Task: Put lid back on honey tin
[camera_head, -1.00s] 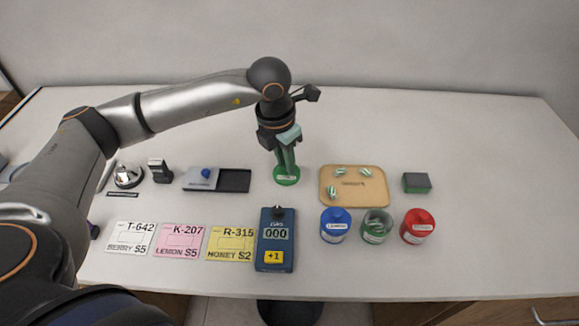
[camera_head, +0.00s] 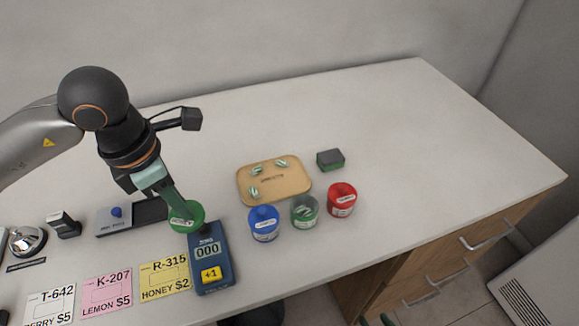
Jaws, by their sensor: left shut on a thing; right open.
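My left gripper (camera_head: 182,212) points down and is shut on the green round lid (camera_head: 194,222), which has a small white label. The lid overlaps the top edge of the blue counter device in the picture; its exact height above the counter is hard to tell. The honey tin looks to be the green-tinted one (camera_head: 305,217), open on top with striped candies inside, right of the lid. It stands between the blue tin (camera_head: 264,231) and the red tin (camera_head: 341,205). My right gripper is not clearly in view.
A tan tray (camera_head: 292,191) with 3 striped candies lies behind the tins. A dark green-sided block (camera_head: 330,160) is right of it. The blue counter device (camera_head: 223,257) reads 000. Price cards (camera_head: 164,278) lie front left. The counter's right side is clear.

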